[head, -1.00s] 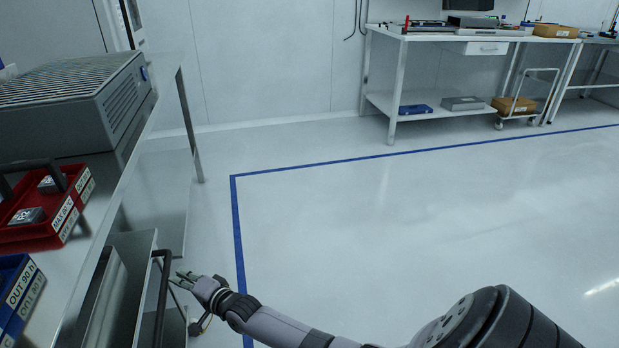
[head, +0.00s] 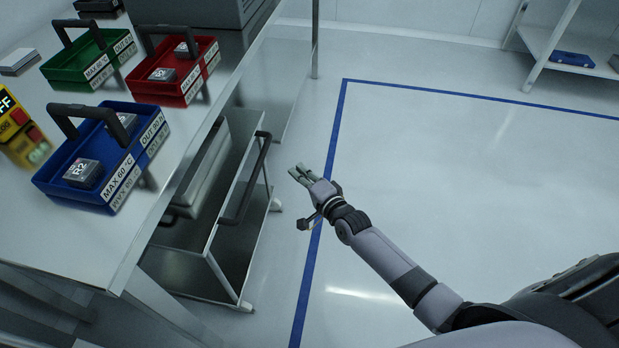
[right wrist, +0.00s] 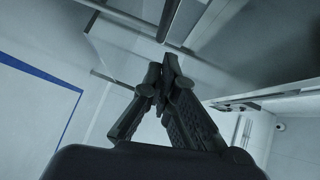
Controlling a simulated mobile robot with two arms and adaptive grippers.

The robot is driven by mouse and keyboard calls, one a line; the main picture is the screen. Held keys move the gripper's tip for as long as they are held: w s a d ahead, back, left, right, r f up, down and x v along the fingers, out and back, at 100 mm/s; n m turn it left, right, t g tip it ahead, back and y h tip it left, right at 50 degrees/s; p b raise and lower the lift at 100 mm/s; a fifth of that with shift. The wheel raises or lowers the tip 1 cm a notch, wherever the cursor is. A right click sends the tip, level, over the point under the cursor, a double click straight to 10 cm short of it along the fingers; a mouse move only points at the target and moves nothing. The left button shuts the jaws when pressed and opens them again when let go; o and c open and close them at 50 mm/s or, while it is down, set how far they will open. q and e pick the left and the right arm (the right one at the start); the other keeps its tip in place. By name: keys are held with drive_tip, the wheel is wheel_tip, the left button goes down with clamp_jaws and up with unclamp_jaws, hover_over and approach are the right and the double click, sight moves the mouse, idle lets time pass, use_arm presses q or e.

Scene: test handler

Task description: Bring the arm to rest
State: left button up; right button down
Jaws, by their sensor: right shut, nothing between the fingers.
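My right gripper (head: 301,174) is in the middle of the head view, over the floor by the blue floor line. It is to the right of the cart's dark handle, apart from it. In the right wrist view its dark fingers (right wrist: 165,75) come together at the tips with nothing between them. My right arm reaches in from the lower right. My left gripper is in neither view.
A bench (head: 85,235) at left holds a blue tray (head: 122,176), a red tray (head: 199,88) and a green tray (head: 94,77). A cart (head: 225,262) with a dark handle (head: 247,185) stands by it. Open floor (head: 450,190) lies right.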

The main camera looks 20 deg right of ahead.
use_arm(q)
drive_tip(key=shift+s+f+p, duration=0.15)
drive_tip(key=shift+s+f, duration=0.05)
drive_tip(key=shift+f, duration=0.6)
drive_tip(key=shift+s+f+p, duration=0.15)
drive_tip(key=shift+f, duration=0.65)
use_arm(e)
drive_tip(key=shift+v, duration=2)
